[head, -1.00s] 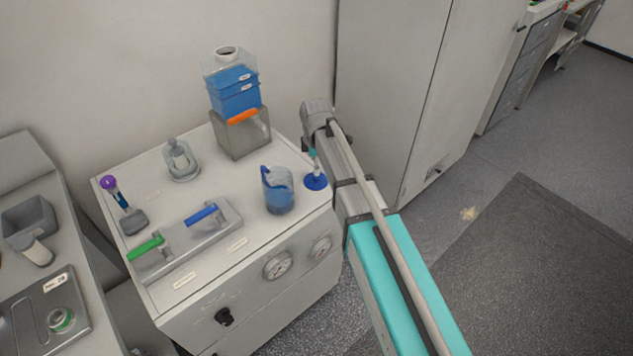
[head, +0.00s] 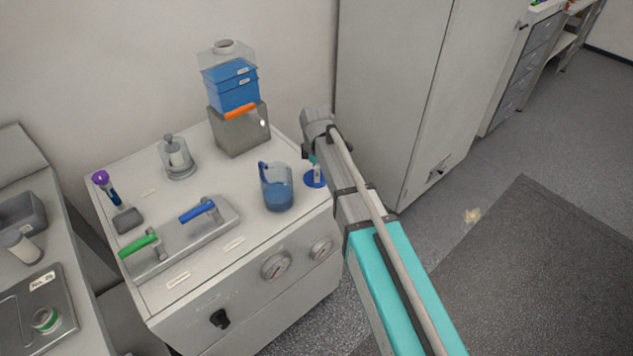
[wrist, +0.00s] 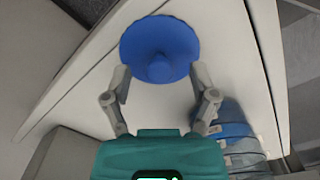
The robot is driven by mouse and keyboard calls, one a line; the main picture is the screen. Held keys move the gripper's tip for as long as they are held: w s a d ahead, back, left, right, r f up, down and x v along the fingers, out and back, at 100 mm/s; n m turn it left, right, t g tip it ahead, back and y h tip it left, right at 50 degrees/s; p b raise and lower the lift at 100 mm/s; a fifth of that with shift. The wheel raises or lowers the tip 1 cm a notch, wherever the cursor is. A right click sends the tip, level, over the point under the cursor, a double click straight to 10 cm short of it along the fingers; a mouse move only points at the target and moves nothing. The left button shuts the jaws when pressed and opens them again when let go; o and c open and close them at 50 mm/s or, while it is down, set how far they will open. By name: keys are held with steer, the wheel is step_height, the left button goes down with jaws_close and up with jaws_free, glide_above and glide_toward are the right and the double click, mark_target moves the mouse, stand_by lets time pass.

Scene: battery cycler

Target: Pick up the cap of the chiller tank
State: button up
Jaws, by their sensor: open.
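The blue round cap (head: 309,181) lies flat on the cabinet top near its right edge, partly hidden by my gripper (head: 314,172). In the wrist view the cap (wrist: 160,35) is a wide disc with a central knob. My gripper (wrist: 160,82) is open and empty there, its fingers apart on either side below the knob. I cannot tell whether they touch the cap. The chiller tank (head: 233,93), clear with blue liquid and an open white neck, stands on a grey block at the back. Its blue labelled side appears to show in the wrist view (wrist: 235,140).
A blue jug (head: 277,190) stands just left of the cap. A plate with green and blue valve handles (head: 185,240), a glass jar (head: 178,160) and a purple-topped tool (head: 105,185) are further left. A tall cabinet (head: 385,90) stands close on the right.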

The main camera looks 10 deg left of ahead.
steer(key=shift+f, duration=0.45)
stand_by(0.3)
steer(key=c, duration=1)
steer(key=shift+r, duration=0.2)
step_height(320, 180, up, 3)
steer(key=p, duration=0.2)
steer(key=shift+f+p, duration=0.1)
steer(key=shift+p, duration=0.25)
steer(key=s+d+r+p, duration=0.5)
steer(key=s+r+p, duration=0.5)
steer(key=s, duration=0.3)
steer(key=shift+d, duration=0.2)
